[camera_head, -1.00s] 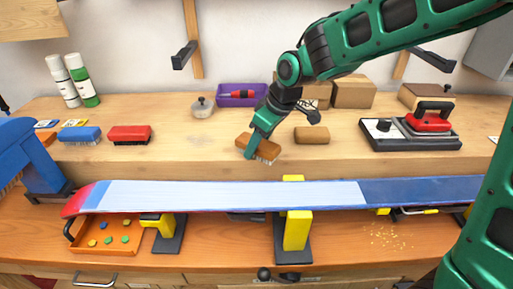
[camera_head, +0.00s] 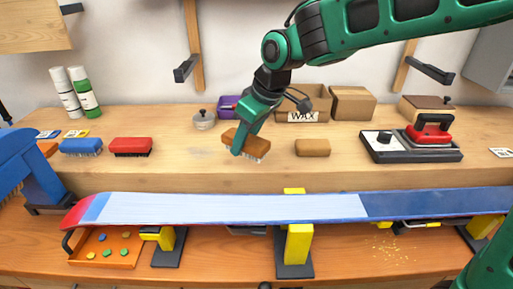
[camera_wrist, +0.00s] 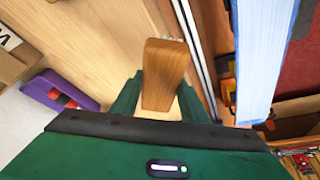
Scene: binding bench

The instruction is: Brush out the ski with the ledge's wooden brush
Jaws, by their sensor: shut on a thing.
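The wooden brush (camera_head: 252,147) has a brown body and pale bristles pointing down. My gripper (camera_head: 240,138) is shut on it and holds it, tilted, in front of and above the ledge (camera_head: 350,168). In the wrist view the brush (camera_wrist: 165,70) sits between my two fingers (camera_wrist: 160,103). The ski (camera_head: 420,203) lies lengthwise below and nearer, base up, with a red tip at left. A whitish layer (camera_head: 230,208) covers its left and middle part; the right part is bare blue. The ski also shows at the right of the wrist view (camera_wrist: 263,55). The brush is apart from the ski.
Yellow-and-black supports (camera_head: 298,245) hold the ski. On the ledge are a blue brush (camera_head: 82,147), a red brush (camera_head: 131,147), a tan block (camera_head: 312,148) and a red iron (camera_head: 430,131) on its base. An orange tray (camera_head: 120,258) sits below the ski tip.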

